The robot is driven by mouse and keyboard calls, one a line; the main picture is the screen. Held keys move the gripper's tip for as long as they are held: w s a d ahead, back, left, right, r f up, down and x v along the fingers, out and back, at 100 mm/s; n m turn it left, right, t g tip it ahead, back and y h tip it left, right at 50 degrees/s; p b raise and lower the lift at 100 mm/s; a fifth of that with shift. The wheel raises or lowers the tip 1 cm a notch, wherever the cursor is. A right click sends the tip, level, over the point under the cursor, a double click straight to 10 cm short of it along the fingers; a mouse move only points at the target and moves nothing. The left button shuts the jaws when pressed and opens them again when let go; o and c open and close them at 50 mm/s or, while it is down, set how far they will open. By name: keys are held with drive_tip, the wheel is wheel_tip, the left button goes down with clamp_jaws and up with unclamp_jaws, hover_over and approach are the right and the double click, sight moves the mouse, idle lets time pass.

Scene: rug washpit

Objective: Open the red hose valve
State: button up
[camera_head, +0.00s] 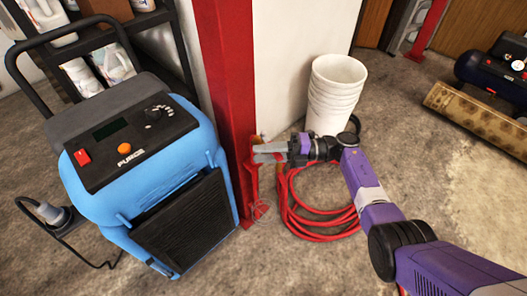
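My gripper (268,152) reaches left to the foot of a red steel post (232,100). Its fingertips are beside the post's right side, above a coiled red hose (325,225) on the floor. A small brass-coloured fitting (257,139) shows just above the fingers, close against the post. The red valve handle cannot be made out clearly; the gripper covers most of that spot. Whether the fingers touch or hold the handle cannot be told, nor whether they are open or shut.
A blue machine (165,180) with a black panel stands left of the post. A stack of white buckets (337,92) stands behind my gripper. A shelf with bottles (105,60) is at upper left. A rolled rug (480,118) and a dark compressor (495,75) are at right. Floor at lower centre is clear.

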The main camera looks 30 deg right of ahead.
drive_tip(key=shift+w+d, duration=0.1)
drive_tip(key=v, duration=0.7)
drive_tip(key=shift+d+b, duration=0.3)
drive_tip(key=shift+b, duration=0.1)
idle(0.3)
